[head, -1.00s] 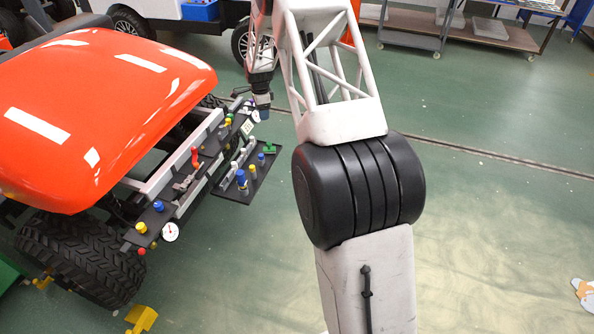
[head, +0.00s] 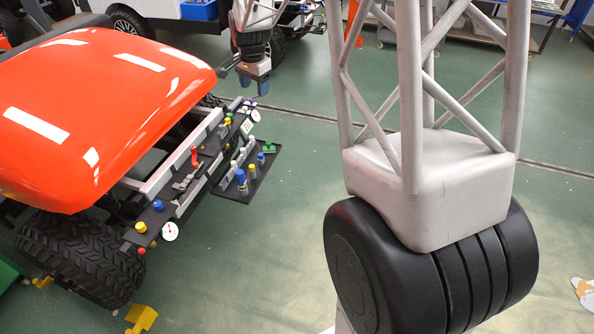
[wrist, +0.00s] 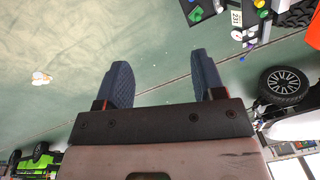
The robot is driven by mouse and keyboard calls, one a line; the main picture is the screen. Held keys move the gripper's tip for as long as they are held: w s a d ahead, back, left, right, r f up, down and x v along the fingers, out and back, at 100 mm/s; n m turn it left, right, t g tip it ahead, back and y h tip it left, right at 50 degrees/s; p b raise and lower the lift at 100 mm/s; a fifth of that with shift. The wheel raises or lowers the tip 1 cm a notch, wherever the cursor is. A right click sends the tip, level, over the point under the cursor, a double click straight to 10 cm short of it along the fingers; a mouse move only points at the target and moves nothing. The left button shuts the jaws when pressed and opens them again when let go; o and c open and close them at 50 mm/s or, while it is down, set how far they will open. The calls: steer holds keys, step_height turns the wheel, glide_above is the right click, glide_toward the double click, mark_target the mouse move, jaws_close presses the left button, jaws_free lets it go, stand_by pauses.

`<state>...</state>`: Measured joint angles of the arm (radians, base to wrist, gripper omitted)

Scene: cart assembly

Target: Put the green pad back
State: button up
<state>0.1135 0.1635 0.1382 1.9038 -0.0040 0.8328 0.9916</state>
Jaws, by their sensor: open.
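A small green piece (head: 269,147), which looks like the green pad, sits at the right end of the dark tray (head: 262,173) at the front of the red cart. It is small, and its exact seating cannot be told. My gripper (head: 257,88) is above and behind the tray in the head view, apart from everything. In the wrist view my gripper (wrist: 163,78) has its two blue fingers wide apart with only floor between them.
The red cart (head: 100,110) fills the left side. Its front panel carries knobs, a red lever (head: 195,156) and a white gauge (head: 170,231). Upright blue, yellow and grey pegs (head: 241,178) stand on the tray.

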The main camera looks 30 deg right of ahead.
steer(key=s+a+r+n, duration=0.2)
steer(key=s+r, duration=0.1)
steer(key=s, duration=0.5)
steer(key=s+a+r+n, duration=0.2)
steer(key=s+r, duration=0.2)
steer(key=s, duration=0.4)
steer(key=s+a+r+n, duration=0.2)
steer(key=s+r, duration=0.1)
steer(key=s, duration=0.4)
steer(key=s+a+f+n+t, duration=0.1)
steer(key=s+n, duration=0.5)
steer(key=s, duration=1.6)
steer(key=shift+a+f, duration=0.45)
steer(key=shift+a, duration=0.15)
